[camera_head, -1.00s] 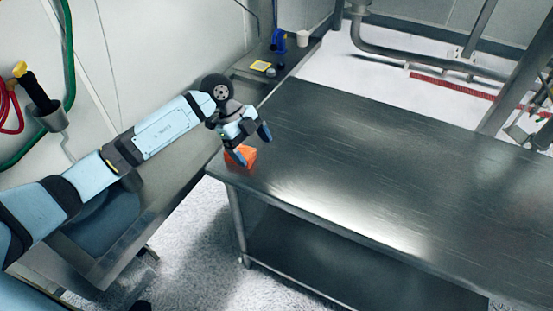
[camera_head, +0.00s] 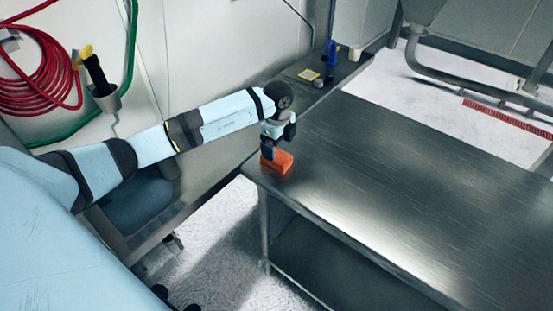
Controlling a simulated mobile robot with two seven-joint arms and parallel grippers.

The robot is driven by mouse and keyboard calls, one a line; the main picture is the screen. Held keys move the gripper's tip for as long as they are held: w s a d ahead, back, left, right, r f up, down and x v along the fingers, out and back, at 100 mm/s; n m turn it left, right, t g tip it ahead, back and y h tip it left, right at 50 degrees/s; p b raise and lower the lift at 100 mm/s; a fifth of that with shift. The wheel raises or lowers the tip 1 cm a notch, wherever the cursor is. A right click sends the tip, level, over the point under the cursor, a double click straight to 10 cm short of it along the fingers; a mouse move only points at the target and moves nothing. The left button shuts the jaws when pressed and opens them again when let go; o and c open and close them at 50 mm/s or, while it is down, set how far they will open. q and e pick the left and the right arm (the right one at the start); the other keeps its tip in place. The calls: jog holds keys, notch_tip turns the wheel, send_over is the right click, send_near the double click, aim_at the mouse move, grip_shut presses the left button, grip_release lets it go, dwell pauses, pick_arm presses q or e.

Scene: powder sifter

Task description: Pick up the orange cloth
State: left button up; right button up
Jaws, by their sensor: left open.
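The orange cloth (camera_head: 284,163) is a small folded block at the near left corner of the steel table (camera_head: 390,180). My left gripper (camera_head: 272,152) points down at the cloth, with one dark finger in front of its left side. The gripper is open. Whether its fingers touch the cloth I cannot tell, and the other finger is partly hidden. The cloth appears to rest on the tabletop. My right gripper is not in view.
A side counter (camera_head: 335,75) at the back holds a yellow-framed card (camera_head: 309,75), a blue tool (camera_head: 331,55) and a small cup. Red hose (camera_head: 40,75) hangs on the left wall. The rest of the steel tabletop is clear.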

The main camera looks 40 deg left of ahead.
pick_arm(q)
jog(key=f, duration=0.4)
jog(key=shift+s+a+f, duration=0.1)
jog(key=shift+s+f, duration=0.1)
jog(key=shift+f, duration=0.1)
jog(key=shift+c, duration=0.2)
jog(key=c, duration=1)
jog(key=shift+r, duration=0.2)
notch_tip(320, 180, up, 20)
jog(key=shift+f+b, duration=0.1)
jog(key=shift+b, duration=0.25)
